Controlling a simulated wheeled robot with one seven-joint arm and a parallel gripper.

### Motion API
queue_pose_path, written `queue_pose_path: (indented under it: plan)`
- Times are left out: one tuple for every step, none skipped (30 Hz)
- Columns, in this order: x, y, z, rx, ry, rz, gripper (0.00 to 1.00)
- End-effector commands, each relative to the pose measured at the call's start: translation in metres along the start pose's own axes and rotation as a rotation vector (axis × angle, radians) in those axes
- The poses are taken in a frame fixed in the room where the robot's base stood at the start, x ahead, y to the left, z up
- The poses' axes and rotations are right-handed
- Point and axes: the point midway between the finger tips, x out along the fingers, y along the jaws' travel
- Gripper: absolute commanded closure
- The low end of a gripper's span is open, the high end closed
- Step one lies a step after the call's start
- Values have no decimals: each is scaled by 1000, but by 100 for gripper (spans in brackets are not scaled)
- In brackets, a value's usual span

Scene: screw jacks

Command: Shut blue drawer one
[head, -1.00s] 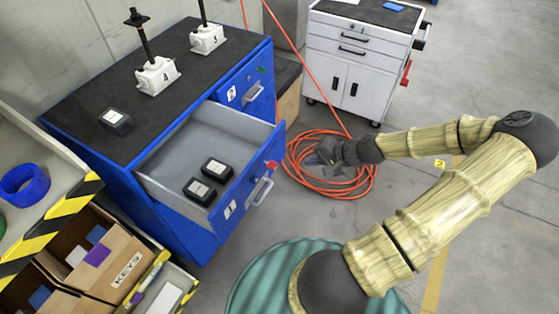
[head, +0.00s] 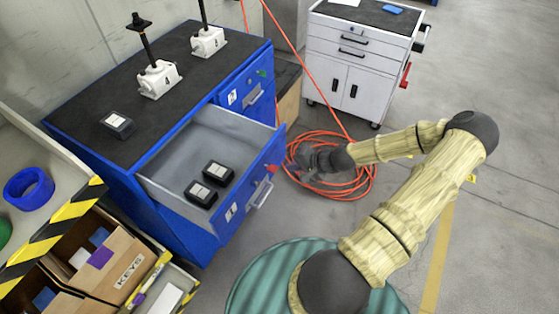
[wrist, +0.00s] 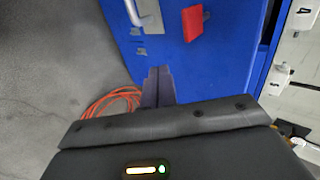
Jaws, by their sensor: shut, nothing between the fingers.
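Blue drawer one (head: 243,192) is pulled open at the near end of the blue cabinet (head: 150,205). Its front carries a label, a grey handle (head: 260,193) and a red tag (head: 271,167). Two black boxes (head: 218,172) (head: 201,194) lie inside it. My gripper (head: 302,160) is shut and empty, just right of the drawer front. In the wrist view its fingertips (wrist: 158,72) point at the blue front, with the handle (wrist: 150,15) and the red tag (wrist: 193,24) beyond them. I cannot tell whether they touch it.
Blue drawer two (head: 247,92) is shut. Two white screw jacks (head: 158,79) (head: 208,42) and a black box (head: 117,124) stand on the cabinet top. A coiled orange hose (head: 345,180) lies on the floor below my gripper. A white tool cabinet (head: 355,75) stands behind.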

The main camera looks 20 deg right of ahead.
Motion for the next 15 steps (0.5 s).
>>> queue_pose_path:
  plan:
    - [9, -2, 1, 0, -4, -1, 100]
    - [14, -2, 1, 0, -3, -1, 100]
    - [19, -5, 1, -2, -3, -1, 100]
    - [22, -10, 1, -3, -3, -1, 100]
    - [25, -14, 1, -3, -3, -1, 100]
    - [29, -17, 1, -2, -2, 0, 100]
    - [32, -19, 1, -1, -2, 0, 100]
    - [35, -22, 1, -1, -2, 0, 100]
    - [38, -24, 1, -1, -1, 0, 100]
    - [40, -25, 0, -1, -1, 0, 100]
    - [42, -26, 0, -1, -1, 0, 100]
    - [44, -27, 0, -1, 0, 0, 100]
    - [44, -27, 0, -1, 0, 0, 100]
    - [45, -27, 0, 0, 0, 0, 100]
    - [45, -27, 0, 0, 1, 1, 100]
